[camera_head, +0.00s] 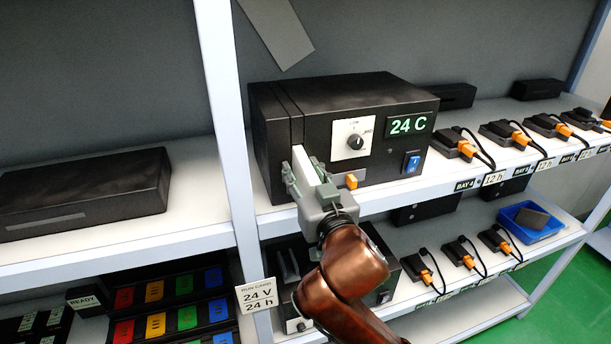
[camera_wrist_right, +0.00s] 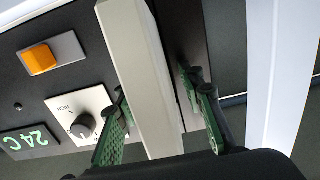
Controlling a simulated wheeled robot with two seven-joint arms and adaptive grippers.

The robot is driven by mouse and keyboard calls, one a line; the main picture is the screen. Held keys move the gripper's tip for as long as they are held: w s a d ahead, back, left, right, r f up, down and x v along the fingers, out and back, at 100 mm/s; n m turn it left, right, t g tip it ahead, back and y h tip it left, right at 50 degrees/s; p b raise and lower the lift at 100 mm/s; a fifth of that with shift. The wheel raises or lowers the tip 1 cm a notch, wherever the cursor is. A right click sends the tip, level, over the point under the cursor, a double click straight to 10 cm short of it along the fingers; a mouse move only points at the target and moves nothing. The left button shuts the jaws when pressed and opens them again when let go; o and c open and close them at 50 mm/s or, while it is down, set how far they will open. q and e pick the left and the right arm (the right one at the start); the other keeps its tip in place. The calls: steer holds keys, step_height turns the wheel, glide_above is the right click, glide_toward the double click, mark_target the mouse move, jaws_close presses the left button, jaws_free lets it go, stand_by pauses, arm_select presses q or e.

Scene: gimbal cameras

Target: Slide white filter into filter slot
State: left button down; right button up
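The white filter (camera_head: 304,165) is a thin upright slab sticking out of the front of the dark box, at its left side. It also shows in the right wrist view (camera_wrist_right: 143,75), with a dark strip beside it. My right gripper (camera_head: 309,182) has one finger on each side of the filter and appears shut on it. In the right wrist view its green fingers (camera_wrist_right: 155,112) flank the slab; contact at the right finger is hard to see. The filter slot is largely hidden behind the filter and gripper. My left gripper is not in view.
The dark box (camera_head: 380,105) has a dial (camera_head: 355,142), a "24 C" display (camera_head: 407,125), an orange button (camera_head: 351,181) and a blue switch (camera_head: 412,163). A white shelf post (camera_head: 222,110) stands close on the left. Orange-plugged devices (camera_head: 460,146) line the shelf at right.

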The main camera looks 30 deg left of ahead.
steer(key=v, duration=1.2)
steer(key=shift+a, duration=0.1)
